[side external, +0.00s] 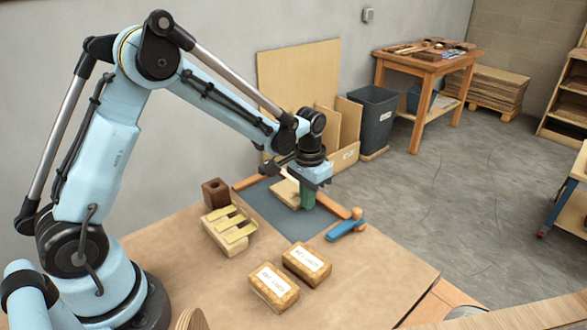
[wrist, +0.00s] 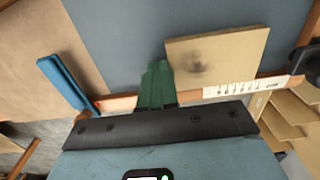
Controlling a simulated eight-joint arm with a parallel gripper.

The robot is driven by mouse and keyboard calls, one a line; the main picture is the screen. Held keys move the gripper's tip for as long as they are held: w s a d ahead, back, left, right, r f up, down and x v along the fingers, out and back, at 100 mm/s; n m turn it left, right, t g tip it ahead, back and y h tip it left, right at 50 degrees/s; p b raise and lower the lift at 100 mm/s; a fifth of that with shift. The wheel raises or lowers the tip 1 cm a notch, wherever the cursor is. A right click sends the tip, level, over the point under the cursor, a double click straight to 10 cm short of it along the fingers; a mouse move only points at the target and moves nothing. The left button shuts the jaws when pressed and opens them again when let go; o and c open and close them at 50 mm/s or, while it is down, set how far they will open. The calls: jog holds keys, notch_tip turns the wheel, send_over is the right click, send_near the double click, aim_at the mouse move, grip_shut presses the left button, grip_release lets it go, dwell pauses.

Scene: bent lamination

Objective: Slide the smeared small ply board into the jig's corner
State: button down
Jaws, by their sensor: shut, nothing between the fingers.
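The small ply board (wrist: 235,45) lies flat on the blue-grey mat, with a dark smear on its face; it also shows in the side view (side external: 284,193). The jig's wooden rail (wrist: 118,103) runs along the board's lower edge in the wrist view, with a white marked strip (wrist: 240,88) on it. Another rail (wrist: 306,42) meets it at the right, forming a corner; a strip of mat separates the board from that rail. My gripper (wrist: 157,66) has its green fingers shut and empty, beside the board's left edge. I cannot tell whether they touch it.
Two labelled blocks (side external: 307,264) stand in front of the mat. A slotted wooden block (side external: 229,229) and a dark brown block (side external: 216,193) stand left of it. The mat's front (side external: 290,225) is clear.

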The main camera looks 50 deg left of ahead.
aim_at(297, 196)
jog(key=shift+a, duration=2.6)
jog(key=shift+d, duration=0.1)
jog(key=shift+d, duration=0.5)
jog(key=shift+r, duration=3.55)
